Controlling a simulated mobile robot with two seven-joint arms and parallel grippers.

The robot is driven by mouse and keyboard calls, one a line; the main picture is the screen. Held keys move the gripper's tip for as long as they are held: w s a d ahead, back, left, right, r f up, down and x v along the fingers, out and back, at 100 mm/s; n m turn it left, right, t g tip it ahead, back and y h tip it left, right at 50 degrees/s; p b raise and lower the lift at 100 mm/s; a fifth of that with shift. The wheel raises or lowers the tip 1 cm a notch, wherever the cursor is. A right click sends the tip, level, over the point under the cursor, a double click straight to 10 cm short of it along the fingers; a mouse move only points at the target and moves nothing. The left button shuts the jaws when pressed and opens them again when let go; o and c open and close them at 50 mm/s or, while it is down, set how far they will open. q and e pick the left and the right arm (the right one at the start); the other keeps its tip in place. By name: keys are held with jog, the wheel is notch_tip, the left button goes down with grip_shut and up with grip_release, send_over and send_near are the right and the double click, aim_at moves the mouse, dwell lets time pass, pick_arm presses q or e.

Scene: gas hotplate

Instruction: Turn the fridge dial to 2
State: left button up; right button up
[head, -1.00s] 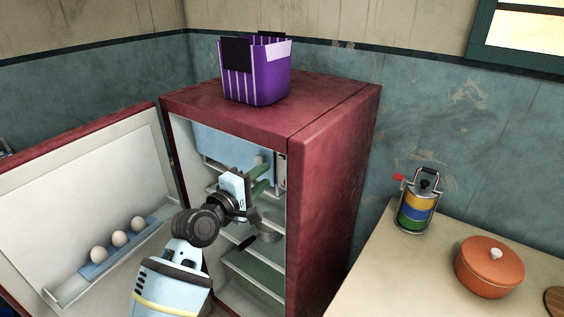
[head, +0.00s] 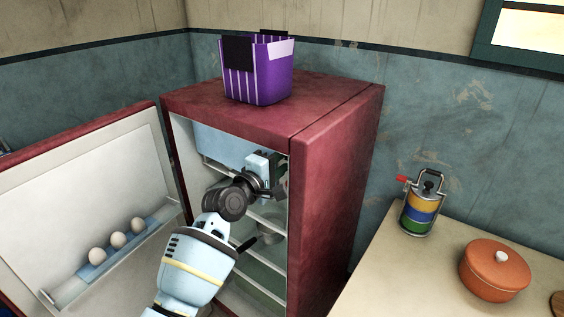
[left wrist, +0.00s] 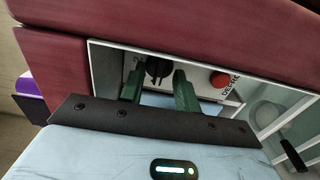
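The dark red fridge (head: 335,185) stands with its door (head: 75,200) wide open to the left. In the left wrist view the black fridge dial (left wrist: 158,69) is on a pale panel inside, near the top. My left gripper (left wrist: 157,84) has its two green fingers apart, with the dial showing between their tips. I cannot tell whether the fingers touch it. In the head view the left gripper (head: 277,168) is inside the fridge's upper right, and the dial is hidden. The number setting is not readable. My right gripper is not in view.
A red button (left wrist: 219,80) marked with partly visible lettering sits right of the dial. Fridge shelves (head: 265,255) lie below the gripper. A purple basket (head: 258,80) stands on the fridge. A counter holds a striped canister (head: 421,207) and an orange pot (head: 494,270).

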pick_arm(q)
jog(key=shift+w, duration=0.15)
grip_shut()
jog(key=shift+m, duration=0.3)
jog(key=m, duration=0.3)
jog(key=shift+m, duration=0.3)
jog(key=m, duration=0.4)
jog(key=shift+m+b, duration=0.3)
jog(key=shift+b, duration=0.05)
jog(key=m, duration=0.4)
jog(key=shift+m, duration=2.5)
